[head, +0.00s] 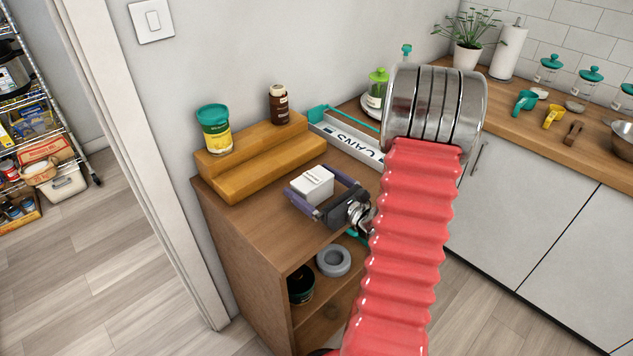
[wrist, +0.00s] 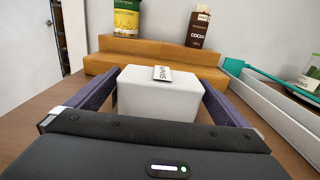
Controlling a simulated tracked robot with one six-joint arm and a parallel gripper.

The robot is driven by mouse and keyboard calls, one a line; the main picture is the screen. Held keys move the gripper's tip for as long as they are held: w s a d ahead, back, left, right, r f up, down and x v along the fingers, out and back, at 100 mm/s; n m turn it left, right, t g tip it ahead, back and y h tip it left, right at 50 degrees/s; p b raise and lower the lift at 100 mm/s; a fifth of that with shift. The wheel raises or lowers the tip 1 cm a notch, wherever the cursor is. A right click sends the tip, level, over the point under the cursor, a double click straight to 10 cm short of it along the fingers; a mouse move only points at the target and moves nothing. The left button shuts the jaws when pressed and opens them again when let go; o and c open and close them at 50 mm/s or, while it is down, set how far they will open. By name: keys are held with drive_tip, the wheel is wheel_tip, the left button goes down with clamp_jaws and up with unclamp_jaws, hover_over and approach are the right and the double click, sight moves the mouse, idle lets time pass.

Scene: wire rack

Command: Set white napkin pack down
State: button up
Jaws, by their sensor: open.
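The white napkin pack (head: 312,185) is a small white block with a label on top. It appears to rest on the wooden cabinet top (head: 257,216), in front of the stepped wooden riser. In the wrist view the napkin pack (wrist: 160,95) sits between the two purple fingers of my gripper (wrist: 160,88). My gripper (head: 314,190) is open around the pack, one finger on each side, with a narrow gap showing at the fingers. The pack's underside and lower front are hidden by the gripper body in the wrist view.
The stepped riser (head: 262,158) behind holds a green-lidded tub (head: 214,130) and a brown cocoa bottle (head: 278,105). A long white box marked CANS (head: 345,138) stands to the right. A grey ring (head: 333,260) lies on the shelf below. Bare cabinet top shows left of the gripper.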

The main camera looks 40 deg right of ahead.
drive_tip(key=s, duration=1.2)
drive_tip(key=shift+d, duration=0.2)
idle(0.4)
